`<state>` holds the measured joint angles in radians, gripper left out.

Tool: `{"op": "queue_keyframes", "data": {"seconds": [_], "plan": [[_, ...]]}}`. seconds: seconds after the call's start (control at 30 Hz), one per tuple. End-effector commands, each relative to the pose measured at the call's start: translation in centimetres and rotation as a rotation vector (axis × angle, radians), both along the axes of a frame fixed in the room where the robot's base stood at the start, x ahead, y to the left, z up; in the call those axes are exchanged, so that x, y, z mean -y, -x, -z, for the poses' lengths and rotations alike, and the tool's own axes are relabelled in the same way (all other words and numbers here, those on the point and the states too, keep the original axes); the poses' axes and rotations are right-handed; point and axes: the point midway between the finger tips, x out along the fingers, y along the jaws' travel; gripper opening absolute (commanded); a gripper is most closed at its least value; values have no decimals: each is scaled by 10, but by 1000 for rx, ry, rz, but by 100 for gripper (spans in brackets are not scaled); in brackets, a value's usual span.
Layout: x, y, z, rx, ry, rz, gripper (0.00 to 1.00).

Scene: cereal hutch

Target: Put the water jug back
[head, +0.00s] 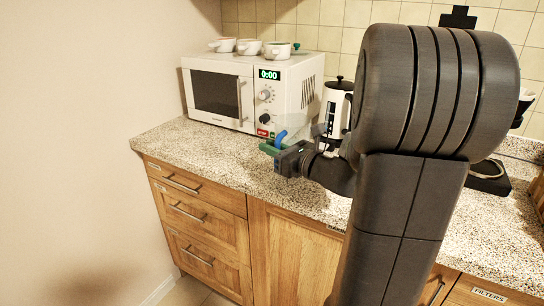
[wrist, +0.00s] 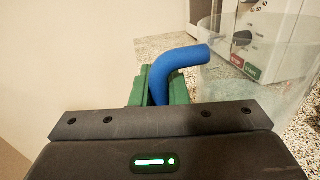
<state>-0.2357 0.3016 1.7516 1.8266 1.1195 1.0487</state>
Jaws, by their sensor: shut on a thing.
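The water jug (head: 322,132) is a clear, see-through vessel with a blue handle (head: 281,136). My gripper (head: 271,148), with green fingers, is shut on the blue handle. In the wrist view the bent blue handle (wrist: 184,62) rises from between the green fingers (wrist: 160,86), and the clear jug wall (wrist: 262,85) is to the right. The jug is in front of the microwave's right side in the head view. I cannot tell whether its base touches the counter. My arm hides part of the area right of it.
A white microwave (head: 219,92) stands on the speckled counter (head: 190,145), with several cups (head: 249,47) on top. A white kettle-like appliance (head: 336,104) with a black lid stands behind the jug. A dark machine base (head: 488,177) is at the right. The counter's left front is clear.

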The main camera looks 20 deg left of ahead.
Motion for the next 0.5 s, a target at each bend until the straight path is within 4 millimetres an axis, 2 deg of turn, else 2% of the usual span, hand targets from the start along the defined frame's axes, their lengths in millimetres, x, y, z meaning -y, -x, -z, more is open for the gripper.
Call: {"op": "queue_keyframes", "data": {"seconds": [0.03, 0.1, 0.5], "plan": [[0, -1, 10, -3, -1, 1, 0], [0, -1, 16, -1, -2, 1, 0], [0, 0, 21, 3, -2, 0, 0]]}}
